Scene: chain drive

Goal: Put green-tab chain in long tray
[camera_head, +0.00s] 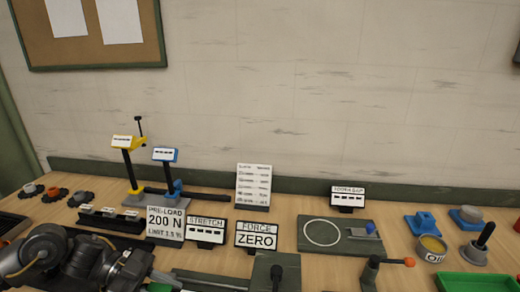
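My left arm comes in at the bottom left, and its gripper (140,268) is low in the picture, left of centre. Its fingers are dark and partly cut off, so I cannot tell whether they are open or shut. A small green patch (158,287) shows at the bottom edge just by this gripper; I cannot tell whether it is the chain's green tab. No chain is clearly visible. I cannot identify the long tray with certainty. My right gripper is not in view.
Signs reading "PRE-LOAD 200 N" (165,222), "STRETCH" (206,231) and "FORCE ZERO" (256,236) stand ahead of the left gripper. A dark block with a knob (275,271) and an orange-tipped handle (390,262) stand at the front. A green tray (478,283) is at the lower right.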

